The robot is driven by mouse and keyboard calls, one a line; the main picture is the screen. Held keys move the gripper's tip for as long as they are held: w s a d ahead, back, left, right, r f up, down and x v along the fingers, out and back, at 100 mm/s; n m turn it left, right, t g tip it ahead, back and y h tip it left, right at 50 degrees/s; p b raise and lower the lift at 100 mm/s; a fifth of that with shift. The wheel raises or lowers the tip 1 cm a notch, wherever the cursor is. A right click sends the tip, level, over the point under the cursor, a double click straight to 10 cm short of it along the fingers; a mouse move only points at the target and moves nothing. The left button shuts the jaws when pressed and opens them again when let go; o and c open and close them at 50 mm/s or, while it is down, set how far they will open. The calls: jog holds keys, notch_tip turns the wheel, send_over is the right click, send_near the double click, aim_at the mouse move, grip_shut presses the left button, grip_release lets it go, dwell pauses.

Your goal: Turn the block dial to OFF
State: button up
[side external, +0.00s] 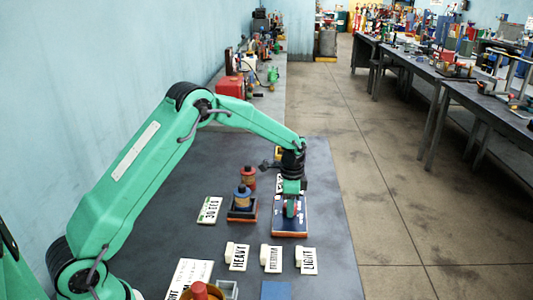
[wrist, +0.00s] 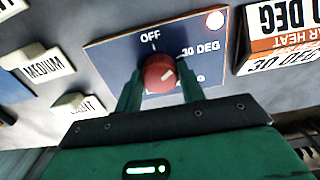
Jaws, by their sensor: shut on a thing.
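The blue dial panel (wrist: 108,50) has OFF printed at its top and 30 DEG at its right. Lower lettering is mostly hidden by my gripper. In the side view my gripper (side external: 291,188) points down over the blue block (side external: 290,226), which has an orange lower edge.
HEAVY (side external: 237,257), MEDIUM (side external: 271,259) and LIGHT (side external: 307,261) cards stand in front of the block. To its left are a 30 DEG card (side external: 209,210) and a blue-topped weight-like piece (side external: 242,195). A labelled orange and white box (wrist: 280,52) is close by in the wrist view.

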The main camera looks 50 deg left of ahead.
jog(key=n, duration=1.1)
jog(key=shift+n, duration=0.3)
dwell(0.3)
jog(key=o, duration=1)
jog(key=shift+r, duration=0.1)
jog(key=shift+r, duration=3.85)
